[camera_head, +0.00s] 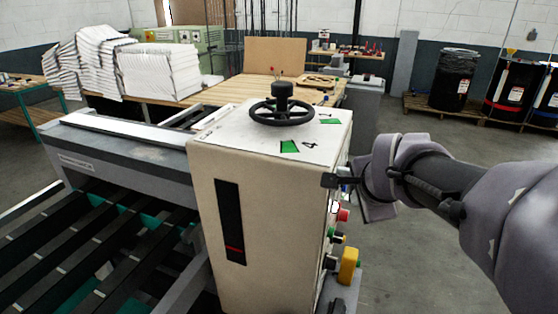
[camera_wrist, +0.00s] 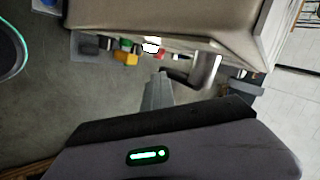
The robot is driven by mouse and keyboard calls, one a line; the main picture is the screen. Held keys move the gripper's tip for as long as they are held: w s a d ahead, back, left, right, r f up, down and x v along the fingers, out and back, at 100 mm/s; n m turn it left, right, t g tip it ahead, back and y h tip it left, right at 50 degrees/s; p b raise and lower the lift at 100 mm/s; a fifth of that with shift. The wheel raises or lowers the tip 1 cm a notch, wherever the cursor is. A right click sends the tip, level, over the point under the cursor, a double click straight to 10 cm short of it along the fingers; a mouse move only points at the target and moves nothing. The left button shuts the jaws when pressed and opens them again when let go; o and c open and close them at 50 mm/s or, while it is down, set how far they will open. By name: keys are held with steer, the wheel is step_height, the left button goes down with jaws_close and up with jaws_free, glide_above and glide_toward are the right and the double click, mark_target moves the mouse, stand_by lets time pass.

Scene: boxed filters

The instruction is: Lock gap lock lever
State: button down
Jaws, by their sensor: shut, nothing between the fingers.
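The gap lock lever appears to be the dark handle with a grey metal cylinder (camera_wrist: 207,70) on the side of the beige machine cabinet (camera_head: 215,195). In the wrist view the handle reaches left from the cylinder. In the head view a black block and bar (camera_head: 330,180) stand at the cabinet's right edge, probably this lever. My gripper (camera_wrist: 158,78) is shut and empty, its grey fingers pointing toward the cabinet. The fingertips are close to the handle's left end; I cannot tell whether they touch. In the head view the fingertips are not clearly distinguishable from the black parts.
A black handwheel (camera_head: 282,112) tops the cabinet. Red, green and yellow controls line its right side, with a yellow block (camera_head: 348,265) low down. A dark slatted bed (camera_head: 100,240) lies left. Open floor (camera_head: 420,260) lies right, and drums (camera_head: 458,80) stand behind.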

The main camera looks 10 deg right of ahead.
steer(key=w+d+b, duration=0.1)
steer(key=b, duration=0.2)
steer(key=w+d+t+b, duration=0.1)
steer(key=w+b, duration=0.1)
steer(key=b, duration=0.2)
steer(key=shift+r+h, duration=0.4)
steer(key=shift+r+t, duration=0.15)
steer(key=shift+t, duration=0.15)
stand_by(0.8)
